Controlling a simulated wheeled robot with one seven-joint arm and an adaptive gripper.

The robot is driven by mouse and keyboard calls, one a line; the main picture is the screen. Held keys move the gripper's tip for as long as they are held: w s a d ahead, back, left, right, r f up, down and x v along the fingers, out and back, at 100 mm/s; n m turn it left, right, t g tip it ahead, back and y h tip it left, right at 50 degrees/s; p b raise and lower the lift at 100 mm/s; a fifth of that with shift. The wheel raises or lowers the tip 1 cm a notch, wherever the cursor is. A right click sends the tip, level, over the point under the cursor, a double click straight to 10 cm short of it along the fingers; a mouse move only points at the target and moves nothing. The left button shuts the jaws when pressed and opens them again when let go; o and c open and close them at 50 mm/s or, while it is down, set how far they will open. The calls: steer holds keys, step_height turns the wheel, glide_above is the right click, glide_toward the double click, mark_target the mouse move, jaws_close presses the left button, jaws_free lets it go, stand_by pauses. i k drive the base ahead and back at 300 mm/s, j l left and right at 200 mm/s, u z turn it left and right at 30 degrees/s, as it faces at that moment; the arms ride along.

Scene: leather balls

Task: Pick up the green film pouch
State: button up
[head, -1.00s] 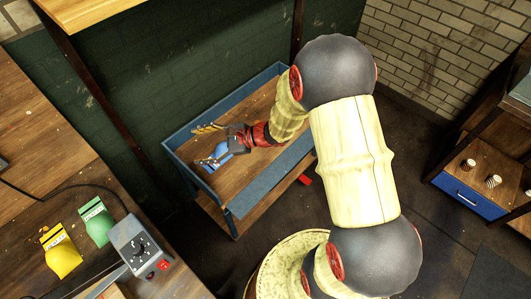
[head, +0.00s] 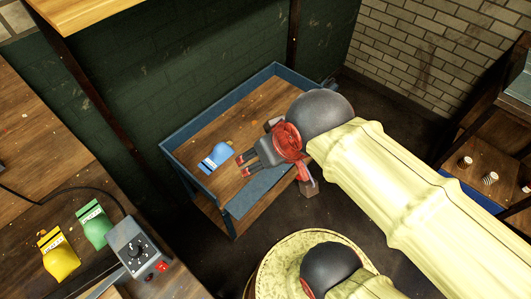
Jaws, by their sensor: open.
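The green film pouch (head: 95,223) lies on the wooden bench at the left, with a pale label band across it. It is fully in view, and nothing of mine is near it. My gripper (head: 243,164) is over the blue-framed cart, well to the right of the green pouch and higher in the picture. Its two dark fingers with red parts point left and stand apart with nothing between them.
A blue pouch (head: 216,157) lies on the cart (head: 191,178), just left of my fingertips. A yellow pouch (head: 59,255) and a grey control box (head: 138,246) with a cable flank the green pouch. A shelf unit with small striped items (head: 490,178) stands at the right.

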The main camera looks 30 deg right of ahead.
mark_target(95, 222)
steer(key=u, duration=1.5)
